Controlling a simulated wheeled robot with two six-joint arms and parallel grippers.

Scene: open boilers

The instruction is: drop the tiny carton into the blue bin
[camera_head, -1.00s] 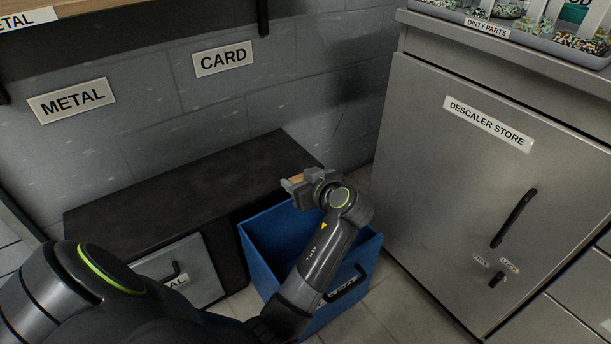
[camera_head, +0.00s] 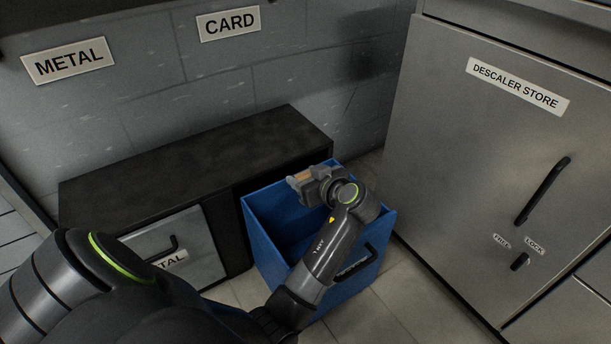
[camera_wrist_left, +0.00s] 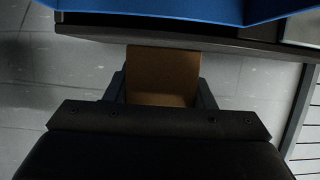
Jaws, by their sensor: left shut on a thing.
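My left gripper (camera_head: 301,179) is shut on the tiny carton (camera_head: 304,175), a small brown box, of which only a little shows in the head view. The carton (camera_wrist_left: 163,75) also sits between the two fingers in the left wrist view. The gripper is above the open blue bin (camera_head: 266,245), near its back rim. A blue edge of the bin (camera_wrist_left: 180,10) shows at the top of the left wrist view. My forearm hides part of the bin's inside and front. My right gripper is not in view.
A dark low cabinet (camera_head: 190,160) stands left of the bin, with a grey drawer front (camera_head: 165,250) below its top. A steel cabinet labelled "DESCALER STORE" (camera_head: 470,180) stands to the right. A wall with "METAL" and "CARD" signs (camera_head: 228,23) is behind.

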